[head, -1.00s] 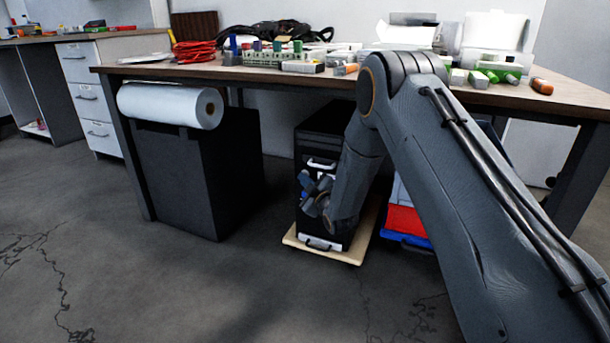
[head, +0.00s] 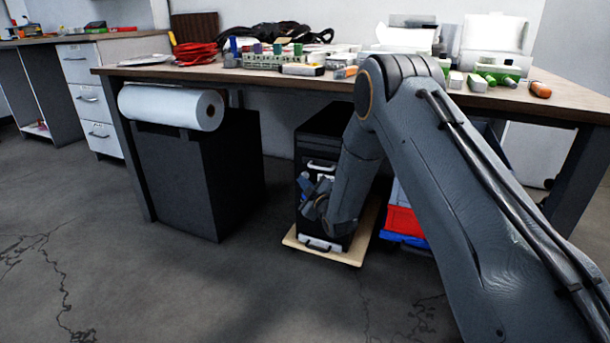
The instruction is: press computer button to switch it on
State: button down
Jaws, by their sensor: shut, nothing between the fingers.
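The computer (head: 322,146) is a black tower with light handle-like bars on its front. It stands upright on a pale wooden board (head: 350,256) under the workbench. My arm reaches down from the right, and my gripper (head: 306,190) is at the front face of the tower, about halfway up. The gripper is shut with nothing in it. It is small and partly hidden by my own wrist. I cannot tell whether it touches the front. The button cannot be made out; my gripper and wrist cover part of the front.
The workbench (head: 560,98) overhangs the tower and holds many small parts. A dark cabinet (head: 190,185) with a white paper roll (head: 172,106) stands to the left. Red and blue bins (head: 403,222) stand close on the right. The floor in front is clear.

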jog(key=shift+s, duration=0.1)
jog(key=s+p, duration=0.1)
jog(key=s+a+p, duration=0.1)
jog(key=s, duration=0.1)
jog(key=s+a+p, duration=0.1)
jog(key=s, duration=0.1)
jog(key=shift+s+p, duration=0.25)
jog(key=shift+p, duration=0.15)
dwell(0.3)
